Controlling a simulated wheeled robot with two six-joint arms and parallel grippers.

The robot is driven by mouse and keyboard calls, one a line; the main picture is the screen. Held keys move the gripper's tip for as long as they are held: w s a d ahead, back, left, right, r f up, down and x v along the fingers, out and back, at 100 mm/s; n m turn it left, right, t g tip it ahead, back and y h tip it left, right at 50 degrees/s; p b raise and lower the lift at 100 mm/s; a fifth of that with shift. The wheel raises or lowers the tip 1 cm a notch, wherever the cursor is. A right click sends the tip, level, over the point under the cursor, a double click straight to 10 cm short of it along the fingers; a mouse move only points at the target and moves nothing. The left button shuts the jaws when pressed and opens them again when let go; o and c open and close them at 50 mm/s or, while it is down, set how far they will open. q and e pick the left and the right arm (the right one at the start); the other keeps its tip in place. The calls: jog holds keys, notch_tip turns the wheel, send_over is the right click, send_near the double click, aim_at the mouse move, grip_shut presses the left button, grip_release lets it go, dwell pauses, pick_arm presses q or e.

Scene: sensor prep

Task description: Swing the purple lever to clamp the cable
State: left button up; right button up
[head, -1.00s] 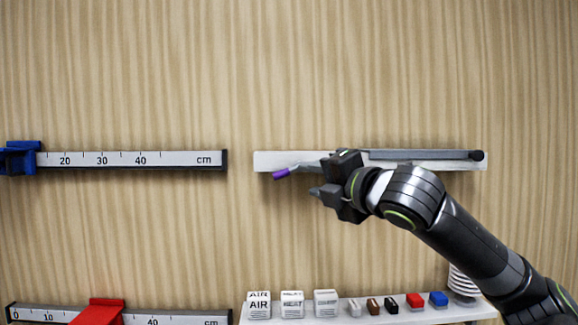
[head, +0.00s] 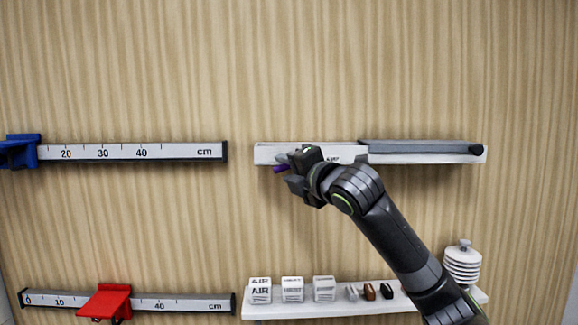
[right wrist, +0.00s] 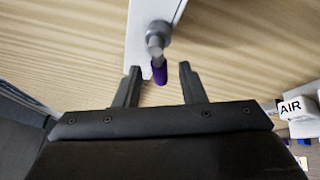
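The purple lever tip (head: 279,169) shows at the left part of the white wall rail (head: 270,154), just left of my right gripper (head: 287,172). In the right wrist view, the lever's grey pivot and shaft (right wrist: 157,35) end in the purple tip (right wrist: 160,75). The tip lies between the two separated fingertips of my right gripper (right wrist: 160,76), with gaps visible on both sides. My right gripper is open. In the head view the gripper hides most of the lever. I cannot make out the cable. My left gripper is out of view.
Below is a white shelf (head: 340,307) with labelled blocks and small parts, and a ribbed white stack (head: 462,265). Rulers with blue (head: 20,150) and red (head: 105,302) sliders are at left.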

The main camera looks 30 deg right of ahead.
jog(key=shift+c, duration=0.4)
grip_shut()
jog(key=shift+a+m+t+b, duration=0.15)
jog(key=shift+m+t+b, duration=0.35)
jog(key=shift+m+b, duration=0.45)
jog(key=shift+r+m+t+h+b, duration=0.3)
jog(key=shift+m+t+b, duration=0.1)
jog(key=shift+m, duration=0.45)
jog(key=shift+r+m, duration=0.2)
jog(key=shift+m, duration=0.1)
jog(key=shift+o, duration=0.4)
grip_release()
